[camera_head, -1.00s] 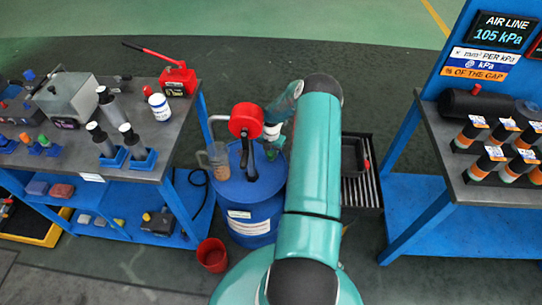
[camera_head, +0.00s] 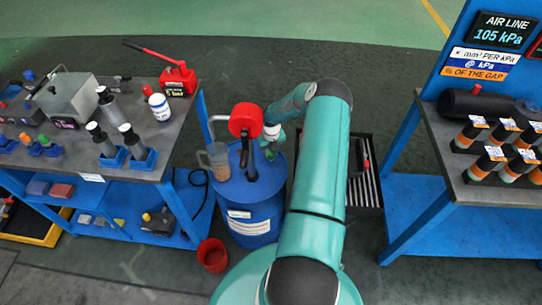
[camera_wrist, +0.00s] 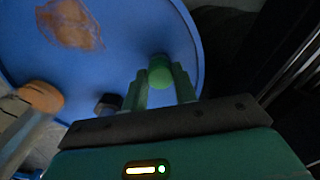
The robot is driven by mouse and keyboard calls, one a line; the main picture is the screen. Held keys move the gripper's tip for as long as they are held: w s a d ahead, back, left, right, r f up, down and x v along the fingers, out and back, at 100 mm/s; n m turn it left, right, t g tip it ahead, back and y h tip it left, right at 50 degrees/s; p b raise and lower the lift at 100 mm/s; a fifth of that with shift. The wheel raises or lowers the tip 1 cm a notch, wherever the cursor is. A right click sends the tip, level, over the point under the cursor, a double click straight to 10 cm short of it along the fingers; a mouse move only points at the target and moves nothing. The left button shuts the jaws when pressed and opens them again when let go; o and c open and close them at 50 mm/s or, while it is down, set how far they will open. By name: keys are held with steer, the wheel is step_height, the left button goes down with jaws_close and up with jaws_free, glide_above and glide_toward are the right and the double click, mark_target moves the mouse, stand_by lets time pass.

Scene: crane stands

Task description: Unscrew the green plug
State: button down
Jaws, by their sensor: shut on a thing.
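The green plug (camera_wrist: 160,74) sits near the edge of the blue drum's top in the wrist view. My gripper (camera_wrist: 160,82) has its two green fingers on either side of the plug and is shut on it. I cannot tell whether the plug is still seated in the drum's top. In the head view my gripper (camera_head: 269,152) points down at the right side of the blue drum (camera_head: 250,215), and the plug cannot be made out there.
A red-headed pump (camera_head: 245,120) stands on the drum, with a clear jug (camera_head: 218,162) beside it. A red bucket (camera_head: 212,255) is on the floor at front left. A tool bench (camera_head: 150,115) is at left, a blue stand (camera_head: 420,215) at right. A dark tray (camera_head: 365,190) lies behind my arm.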

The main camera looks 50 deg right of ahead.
steer(key=c, duration=1.2)
jaws_free()
steer(key=shift+w+a+r, duration=0.1)
steer(key=shift+w+a, duration=0.1)
steer(key=shift+w, duration=0.1)
steer(key=shift+o, duration=0.8)
steer(key=shift+s+d, duration=0.1)
steer(key=shift+s, duration=0.05)
steer(key=shift+c, duration=0.7)
